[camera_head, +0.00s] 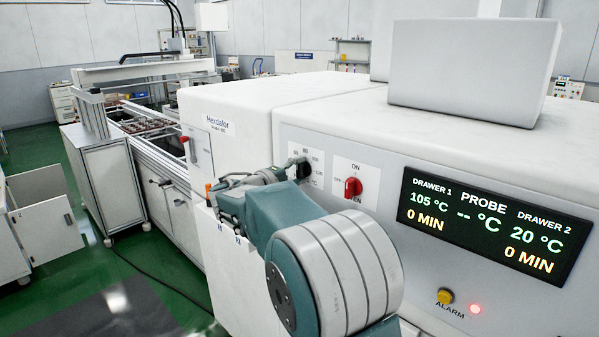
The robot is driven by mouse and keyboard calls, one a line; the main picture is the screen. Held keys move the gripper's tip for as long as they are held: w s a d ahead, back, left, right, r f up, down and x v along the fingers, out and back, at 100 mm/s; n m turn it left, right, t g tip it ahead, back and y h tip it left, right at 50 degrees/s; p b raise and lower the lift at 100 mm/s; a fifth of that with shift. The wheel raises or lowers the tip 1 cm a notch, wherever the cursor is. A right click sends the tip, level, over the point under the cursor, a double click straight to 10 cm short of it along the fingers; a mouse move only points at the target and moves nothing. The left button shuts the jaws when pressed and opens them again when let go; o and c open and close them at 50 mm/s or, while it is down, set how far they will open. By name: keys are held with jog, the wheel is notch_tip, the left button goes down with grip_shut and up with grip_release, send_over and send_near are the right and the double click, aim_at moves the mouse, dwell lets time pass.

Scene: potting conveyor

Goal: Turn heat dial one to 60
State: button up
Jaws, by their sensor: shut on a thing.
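The heat dial (304,167) is a dark knob on the white front panel, ringed by small printed temperature numbers. My gripper (292,173) reaches it from the left and is shut on it. The gripper and wrist hide much of the dial, so its pointer cannot be read. The black display (492,224) shows Drawer 1 at 105 °C and 0 MIN, Drawer 2 at 20 °C and 0 MIN, and dashes for the probe.
A red switch knob (353,187) sits just right of the dial. A grey box (465,70) stands on top of the machine. A conveyor (150,125) runs at the left.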

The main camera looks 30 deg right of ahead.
jog(key=n, duration=0.4)
jog(key=shift+w+a+f+n, duration=0.15)
jog(key=shift+a+f+n, duration=0.05)
jog(key=shift+n, duration=0.2)
jog(key=n, duration=0.4)
jog(key=shift+f, duration=0.15)
jog(key=o, duration=1.2)
jog(key=shift+a, duration=0.1)
jog(key=shift+c, duration=0.2)
jog(key=shift+a, duration=0.1)
jog(key=v, duration=1.2)
